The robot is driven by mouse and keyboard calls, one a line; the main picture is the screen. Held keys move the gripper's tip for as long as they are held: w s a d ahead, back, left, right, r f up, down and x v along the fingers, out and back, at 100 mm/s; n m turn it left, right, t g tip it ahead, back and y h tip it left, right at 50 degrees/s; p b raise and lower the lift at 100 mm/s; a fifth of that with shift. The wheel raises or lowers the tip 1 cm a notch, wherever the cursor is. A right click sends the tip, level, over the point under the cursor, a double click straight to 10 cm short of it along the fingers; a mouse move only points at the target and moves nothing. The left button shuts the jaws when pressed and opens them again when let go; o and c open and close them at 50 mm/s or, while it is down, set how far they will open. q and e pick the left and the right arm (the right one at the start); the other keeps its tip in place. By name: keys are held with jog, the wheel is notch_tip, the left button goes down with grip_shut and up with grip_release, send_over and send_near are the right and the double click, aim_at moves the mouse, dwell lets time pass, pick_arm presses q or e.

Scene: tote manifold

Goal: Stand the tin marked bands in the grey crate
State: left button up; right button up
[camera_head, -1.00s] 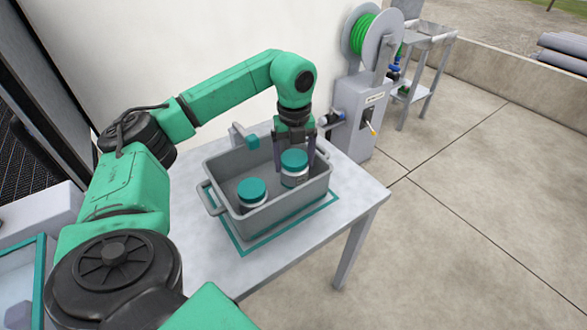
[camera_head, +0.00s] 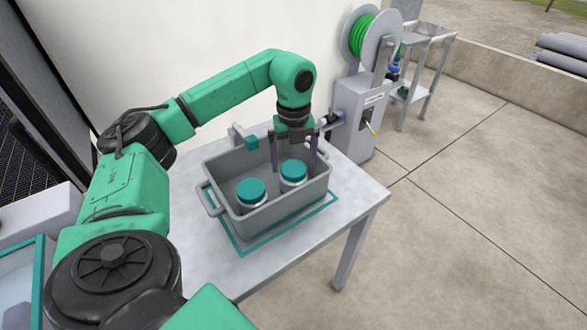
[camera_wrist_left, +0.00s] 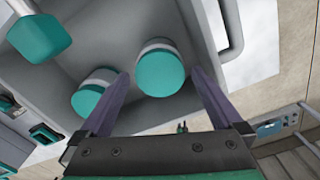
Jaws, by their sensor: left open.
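The grey crate (camera_head: 222,196) stands on the table with two tins in it, both with teal lids. One tin (camera_head: 251,190) is in the front left part of the crate. The other tin (camera_head: 293,172) stands upright in the right part. I cannot read a marking on either. My left gripper (camera_head: 294,166) is open above the right tin, one finger on each side of its lid. In the left wrist view the fingers (camera_wrist_left: 158,78) are spread apart with that tin's lid (camera_wrist_left: 160,73) between them. My right gripper is not in view.
A teal block on a grey arm (camera_head: 252,142) is at the crate's back left edge, close to my gripper. A teal outline (camera_head: 322,207) on the table (camera_head: 340,213) surrounds the crate. A hose reel stand (camera_head: 358,110) is behind on the right.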

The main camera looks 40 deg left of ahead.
pick_arm(q)
notch_tip(320, 180, up, 9)
jog(key=shift+p, duration=0.3)
jog(key=shift+f, duration=0.1)
